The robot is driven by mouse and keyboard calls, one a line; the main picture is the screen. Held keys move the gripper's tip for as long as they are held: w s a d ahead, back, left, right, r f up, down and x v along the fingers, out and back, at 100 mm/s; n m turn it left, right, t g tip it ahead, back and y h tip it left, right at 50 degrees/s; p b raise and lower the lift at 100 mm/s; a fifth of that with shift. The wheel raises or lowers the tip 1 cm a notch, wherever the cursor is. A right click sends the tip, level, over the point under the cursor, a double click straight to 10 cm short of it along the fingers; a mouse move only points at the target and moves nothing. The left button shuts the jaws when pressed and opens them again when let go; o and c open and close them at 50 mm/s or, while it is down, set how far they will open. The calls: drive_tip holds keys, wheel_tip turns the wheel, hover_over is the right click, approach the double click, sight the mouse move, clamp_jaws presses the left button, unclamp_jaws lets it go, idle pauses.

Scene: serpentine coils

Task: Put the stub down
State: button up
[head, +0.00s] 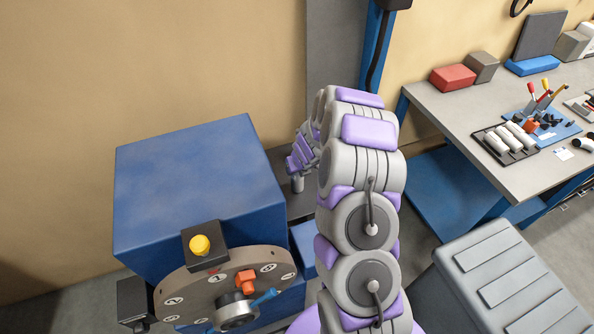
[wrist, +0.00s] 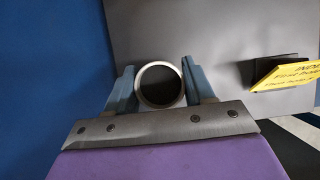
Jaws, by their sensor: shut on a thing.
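The stub (wrist: 161,84) shows in the wrist view as a round piece with a pale rim and a dark inside, seen end-on. My gripper (wrist: 160,90) has one blue-grey finger on each side of it and is shut on it. Behind it is a plain grey surface; I cannot tell how far away that is or whether the stub touches anything. In the head view my grey and purple arm curls away toward the back, and its end is largely hidden behind its own links. Several pale cylinders lie in a black rack (head: 510,142) on the bench.
A blue cabinet (head: 195,180) with a numbered round plate (head: 205,283) stands at the left. A grey-topped bench (head: 470,108) with tools is at the right. A ridged grey case (head: 505,275) is at lower right. A yellow sign (wrist: 285,78) shows in the wrist view.

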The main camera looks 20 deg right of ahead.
drive_tip(key=shift+f, duration=0.1)
drive_tip(key=o, duration=1.4)
drive_tip(key=p+v, duration=0.3)
drive_tip(key=v, duration=0.9)
drive_tip(key=shift+s+p, duration=0.15)
drive_tip(key=shift+p, duration=0.2)
